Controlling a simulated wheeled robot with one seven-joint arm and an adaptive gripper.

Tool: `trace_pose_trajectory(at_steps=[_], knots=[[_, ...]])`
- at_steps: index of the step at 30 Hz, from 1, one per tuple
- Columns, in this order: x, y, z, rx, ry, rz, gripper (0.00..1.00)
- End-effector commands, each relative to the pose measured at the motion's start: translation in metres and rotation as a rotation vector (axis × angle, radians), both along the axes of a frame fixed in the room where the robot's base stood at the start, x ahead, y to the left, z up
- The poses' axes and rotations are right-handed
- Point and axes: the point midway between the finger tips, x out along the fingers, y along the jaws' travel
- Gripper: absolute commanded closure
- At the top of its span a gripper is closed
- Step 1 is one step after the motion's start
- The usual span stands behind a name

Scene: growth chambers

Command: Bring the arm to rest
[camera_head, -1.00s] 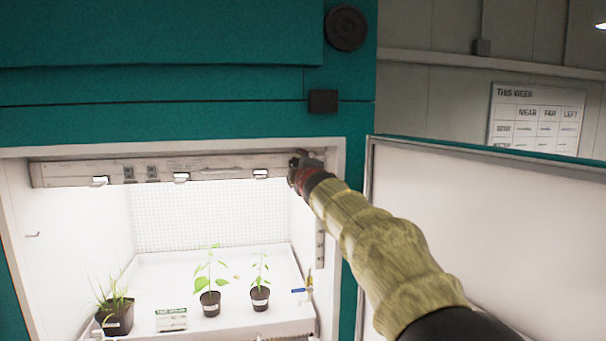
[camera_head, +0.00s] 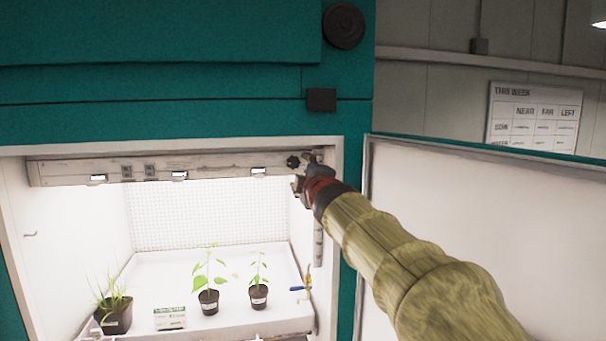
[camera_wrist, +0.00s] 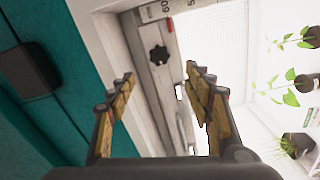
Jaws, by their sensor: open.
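My gripper (camera_wrist: 158,112) is open in the wrist view, with its two padded fingers spread apart and nothing between them. In the head view my gripper (camera_head: 302,172) is at the upper right corner of the lit chamber opening. My arm, in a yellowish sleeve, reaches up to it from the lower right. Ahead of the fingers is the grey lamp bar (camera_head: 215,168) with a dark star-shaped knob (camera_wrist: 159,55), which also shows in the head view (camera_head: 293,162). The knob is apart from the fingers.
The chamber's door (camera_head: 470,230) stands open at right. Inside are a grassy potted plant (camera_head: 114,314), two seedlings in black pots (camera_head: 209,301) (camera_head: 258,296), a label card (camera_head: 170,318) and a blue-handled valve (camera_head: 298,288). A dark block (camera_head: 321,100) sits on the teal front.

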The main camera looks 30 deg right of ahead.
Motion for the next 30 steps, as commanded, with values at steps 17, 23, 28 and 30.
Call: trace_pose_trajectory(at_steps=[17,23,28,30], knots=[[-0.003,-0.008,-0.011,0.092,0.014,-0.034,0.49],[-0.034,-0.029,-0.118,0.436,0.166,-0.198,0.49],[-0.099,-0.009,-0.22,0.73,0.295,-0.35,0.49],[-0.127,0.006,-0.258,0.83,0.344,-0.403,0.49]])
